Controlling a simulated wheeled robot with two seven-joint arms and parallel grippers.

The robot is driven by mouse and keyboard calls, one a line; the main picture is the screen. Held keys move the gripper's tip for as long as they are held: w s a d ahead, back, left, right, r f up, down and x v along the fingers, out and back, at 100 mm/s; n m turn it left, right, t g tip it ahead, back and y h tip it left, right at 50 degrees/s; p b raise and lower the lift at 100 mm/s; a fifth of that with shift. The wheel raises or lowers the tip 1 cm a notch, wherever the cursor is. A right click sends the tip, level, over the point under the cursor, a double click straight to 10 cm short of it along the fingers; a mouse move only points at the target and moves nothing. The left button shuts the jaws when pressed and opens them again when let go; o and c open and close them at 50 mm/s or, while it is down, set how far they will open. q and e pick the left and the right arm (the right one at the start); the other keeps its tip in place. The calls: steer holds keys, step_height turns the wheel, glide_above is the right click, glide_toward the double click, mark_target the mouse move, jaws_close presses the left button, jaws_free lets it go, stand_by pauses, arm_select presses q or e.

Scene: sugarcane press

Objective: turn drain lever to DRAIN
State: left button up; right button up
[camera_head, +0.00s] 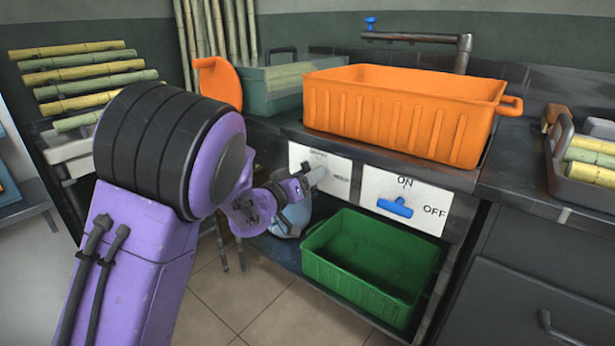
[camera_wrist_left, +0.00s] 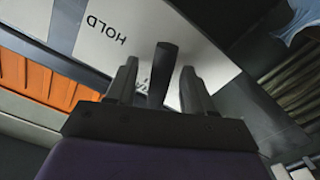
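The drain lever's white plate (camera_head: 338,165) is on the counter front, left of the ON/OFF plate. HOLD is readable at its right; the small upper label is too blurred to read. In the left wrist view the plate (camera_wrist_left: 105,40) shows HOLD upside down, and a dark lever (camera_wrist_left: 163,70) stands out from it. My left gripper (camera_head: 308,180) is at the plate. In the left wrist view the gripper (camera_wrist_left: 160,78) is open, with one finger on each side of the lever and visible gaps. A second label is partly hidden behind the lever. My right gripper is not in view.
A blue switch handle (camera_head: 395,207) is on the ON/OFF plate (camera_head: 420,205). A large orange basin (camera_head: 395,110) sits above on the counter. A green bin (camera_head: 365,262) stands below on a shelf. A bluish container (camera_head: 292,215) is partly hidden behind my left gripper.

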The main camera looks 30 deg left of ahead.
arm_select(q)
steer(key=shift+s, duration=0.15)
steer(key=s+p, duration=0.1)
steer(key=s, duration=0.9)
steer(key=shift+s+a+p, duration=0.15)
steer(key=shift+a+p, duration=0.2)
steer(key=shift+a, duration=0.05)
steer(key=shift+c, duration=0.2)
